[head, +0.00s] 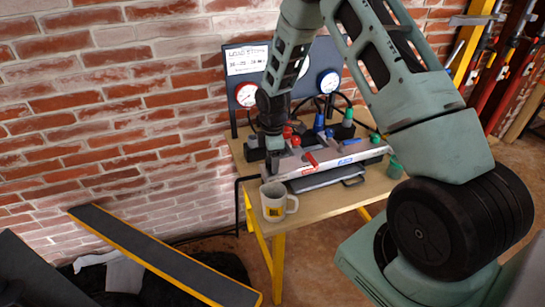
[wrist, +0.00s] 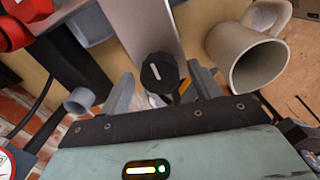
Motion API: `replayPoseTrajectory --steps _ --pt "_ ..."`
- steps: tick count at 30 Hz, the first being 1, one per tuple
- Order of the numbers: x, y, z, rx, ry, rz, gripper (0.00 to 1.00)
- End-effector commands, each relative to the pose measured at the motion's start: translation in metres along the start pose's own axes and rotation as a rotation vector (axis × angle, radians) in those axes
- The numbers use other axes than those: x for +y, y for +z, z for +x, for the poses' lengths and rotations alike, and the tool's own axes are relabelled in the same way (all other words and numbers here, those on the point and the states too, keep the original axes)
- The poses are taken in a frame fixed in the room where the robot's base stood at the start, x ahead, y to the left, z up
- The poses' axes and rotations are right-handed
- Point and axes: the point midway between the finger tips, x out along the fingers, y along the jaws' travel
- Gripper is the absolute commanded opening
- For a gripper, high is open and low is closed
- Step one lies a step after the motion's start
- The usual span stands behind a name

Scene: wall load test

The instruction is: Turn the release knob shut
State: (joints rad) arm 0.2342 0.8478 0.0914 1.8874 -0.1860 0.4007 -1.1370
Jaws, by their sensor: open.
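The release knob (wrist: 158,72) is a dark round knob with a white line, on the end of a long grey metal block (wrist: 142,22) in the wrist view. The white line runs nearly along the block's length. My gripper (wrist: 160,72) is open, with one grey finger on each side of the knob. I cannot tell whether either finger touches it. In the head view my gripper (head: 273,146) is at the left end of the block (head: 330,163). The knob is not discernible there, probably hidden by my gripper.
A pale mug (head: 274,203) stands on the wooden table (head: 321,203) at its front left, close beside my gripper in the wrist view (wrist: 250,52). Gauges (head: 246,94) are on a dark panel behind. Red, blue and green fittings (head: 319,121) and hoses crowd the block's back.

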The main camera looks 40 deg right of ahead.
Motion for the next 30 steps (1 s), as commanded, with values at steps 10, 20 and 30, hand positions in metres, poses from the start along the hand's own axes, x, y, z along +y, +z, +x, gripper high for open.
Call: replayPoseTrajectory --steps 10,20,30 --pt "0.0000 0.0001 0.0017 0.000 0.000 0.000 0.49" --pt "-0.0001 0.0002 0.0015 0.000 0.000 0.007 0.18" --pt "0.0003 0.0002 0.0019 -0.003 0.000 0.140 0.18"
